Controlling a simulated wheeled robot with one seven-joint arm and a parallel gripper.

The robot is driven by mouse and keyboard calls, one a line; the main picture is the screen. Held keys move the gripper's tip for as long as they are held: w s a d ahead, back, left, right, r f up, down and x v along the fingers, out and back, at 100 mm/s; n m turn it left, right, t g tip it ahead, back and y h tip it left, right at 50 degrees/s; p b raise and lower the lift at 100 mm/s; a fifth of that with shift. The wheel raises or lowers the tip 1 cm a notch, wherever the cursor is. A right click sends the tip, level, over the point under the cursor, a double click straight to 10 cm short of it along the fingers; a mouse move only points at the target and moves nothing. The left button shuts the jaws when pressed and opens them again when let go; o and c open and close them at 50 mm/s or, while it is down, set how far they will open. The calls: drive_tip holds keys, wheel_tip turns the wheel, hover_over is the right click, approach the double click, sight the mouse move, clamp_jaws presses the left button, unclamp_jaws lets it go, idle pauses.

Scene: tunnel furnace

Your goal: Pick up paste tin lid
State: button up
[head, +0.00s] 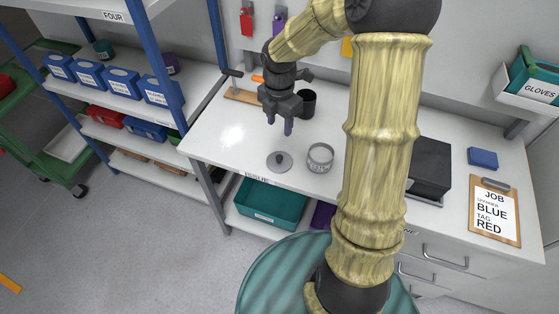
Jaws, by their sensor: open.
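My gripper (278,126) is open and empty, pointing down. In the picture it is above the lid and slightly left of it, apart from it; its exact height over the bench is hard to judge. Nothing hides the lid.
A black cup (307,104) stands close behind my gripper. A hammer on a wooden board (243,97) lies at the back left. A clipboard (494,222), a blue block (482,158) and a dark box (430,166) occupy the right side. The bench left of the lid is clear.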

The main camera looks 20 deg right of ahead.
hover_over(279, 157)
wheel_tip(279, 157, down, 10)
drive_tip(key=shift+f, duration=0.1)
drive_tip(key=shift+d, duration=0.1)
drive_tip(key=shift+f+p, duration=0.4)
drive_tip(key=shift+f, duration=2.15)
drive_tip(key=shift+s, duration=0.1)
clamp_jaws()
drive_tip(key=shift+r, duration=0.15)
